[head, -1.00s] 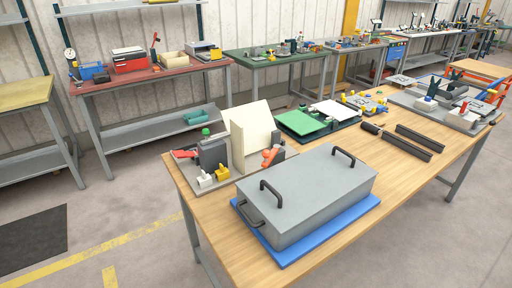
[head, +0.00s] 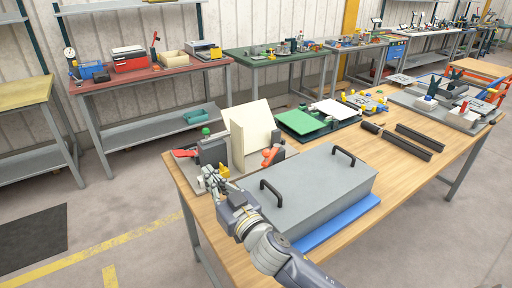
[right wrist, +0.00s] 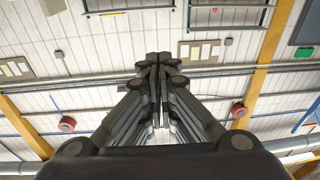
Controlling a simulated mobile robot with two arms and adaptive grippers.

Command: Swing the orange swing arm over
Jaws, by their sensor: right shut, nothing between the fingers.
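The panel bender, with dark grey blocks (head: 212,151) and an upright cream panel (head: 250,136), stands on a base plate at the table's left end. An orange-red arm-like part (head: 271,157) sits at its right side, in front of the panel. A flat red part (head: 184,153) lies at its left; I cannot tell for sure which is the swing arm. My right gripper (head: 209,174) is shut and empty at the bender's front, over the white and yellow blocks, which it partly hides. In the right wrist view its fingers (right wrist: 154,62) meet. My left gripper is not in view.
A large grey box (head: 315,185) with black handles stands on a blue board (head: 345,222) right of my right arm. Green and white panels (head: 301,121) lie behind it. Black bars (head: 407,145) lie farther right. Bare wooden tabletop (head: 385,168) is free beside the box.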

